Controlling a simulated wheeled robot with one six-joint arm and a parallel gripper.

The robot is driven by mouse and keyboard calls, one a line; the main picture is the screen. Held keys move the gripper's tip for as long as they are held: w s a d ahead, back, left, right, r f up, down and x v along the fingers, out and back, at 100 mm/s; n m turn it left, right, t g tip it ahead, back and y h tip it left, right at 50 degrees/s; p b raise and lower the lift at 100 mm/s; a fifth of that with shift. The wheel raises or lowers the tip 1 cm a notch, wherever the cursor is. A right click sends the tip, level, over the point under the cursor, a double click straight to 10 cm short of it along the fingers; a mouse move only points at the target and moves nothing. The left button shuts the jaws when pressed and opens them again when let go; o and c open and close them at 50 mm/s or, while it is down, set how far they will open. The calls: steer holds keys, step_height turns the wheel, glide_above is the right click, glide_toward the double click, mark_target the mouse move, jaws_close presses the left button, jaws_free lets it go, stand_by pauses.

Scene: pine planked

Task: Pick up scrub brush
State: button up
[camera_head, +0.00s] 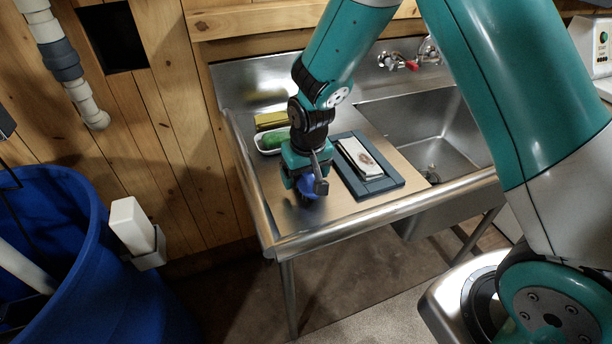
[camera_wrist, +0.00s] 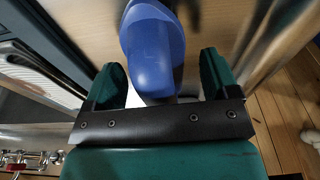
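The scrub brush appears to be the blue, rounded object (camera_head: 308,188) on the metal drainboard, mostly hidden under my gripper (camera_head: 305,180). In the wrist view the blue scrub brush (camera_wrist: 153,55) lies between the two fingers of my gripper (camera_wrist: 160,75). Its broad end extends past the fingertips and its narrower part runs back towards the palm. My gripper is open, with a visible gap between each finger and the brush. Its underside is hidden.
A dark blue tray (camera_head: 370,188) holding a pale slab (camera_head: 360,158) lies just right of my gripper. A white dish with a green item (camera_head: 272,140) and a yellow block (camera_head: 271,121) stand behind. The sink basin (camera_head: 425,125) is at right; a raised rim (camera_head: 370,218) runs along the front.

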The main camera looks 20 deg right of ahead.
steer(key=c, duration=1)
steer(key=shift+r, duration=0.15)
step_height(320, 180, up, 20)
steer(key=b, duration=0.1)
